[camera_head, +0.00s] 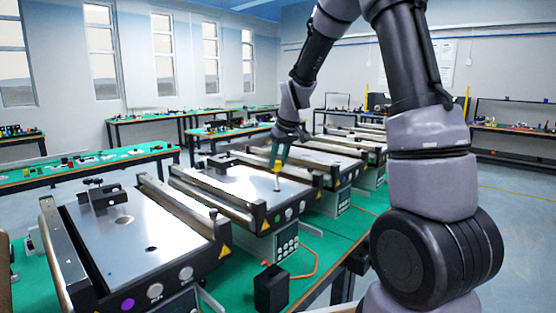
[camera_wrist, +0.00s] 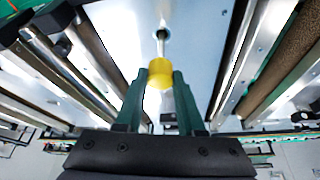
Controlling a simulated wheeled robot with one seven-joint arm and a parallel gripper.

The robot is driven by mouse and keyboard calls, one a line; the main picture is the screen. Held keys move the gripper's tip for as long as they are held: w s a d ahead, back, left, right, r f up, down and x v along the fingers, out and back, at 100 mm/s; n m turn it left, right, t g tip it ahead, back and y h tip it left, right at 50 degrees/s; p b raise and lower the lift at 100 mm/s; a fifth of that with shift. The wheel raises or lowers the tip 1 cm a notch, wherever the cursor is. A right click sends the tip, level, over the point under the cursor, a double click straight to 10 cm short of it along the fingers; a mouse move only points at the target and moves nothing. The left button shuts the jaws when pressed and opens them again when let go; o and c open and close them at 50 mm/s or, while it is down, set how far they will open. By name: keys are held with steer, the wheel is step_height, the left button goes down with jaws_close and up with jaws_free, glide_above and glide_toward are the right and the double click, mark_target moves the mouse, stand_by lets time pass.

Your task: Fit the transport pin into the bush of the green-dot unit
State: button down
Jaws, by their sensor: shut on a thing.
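My gripper (camera_head: 279,150) is shut on the transport pin, its green fingers (camera_wrist: 158,100) on either side of the pin's yellow collar (camera_wrist: 160,73). The pin (camera_head: 277,180) points down, roughly upright, over the metal plate of the second unit (camera_head: 238,184). That unit's front panel carries a green dot (camera_head: 277,219). In the wrist view, the pin's pale shaft (camera_wrist: 161,49) ends at a dark round opening, apparently the bush (camera_wrist: 162,34). I cannot tell whether the tip is inside the opening or just above it.
The nearest unit (camera_head: 140,232) has a purple dot (camera_head: 128,305) and an open hole in its plate. Rails (camera_head: 212,200) flank the plates. More units (camera_head: 330,160) stand behind on the green bench. A black box (camera_head: 271,289) sits at the front.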

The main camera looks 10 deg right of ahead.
steer(key=shift+f, duration=1.5)
stand_by(0.3)
steer(key=shift+c, duration=2.2)
jaws_free()
steer(key=o, duration=0.4)
steer(key=shift+o, duration=0.2)
steer(key=shift+r, duration=3.5)
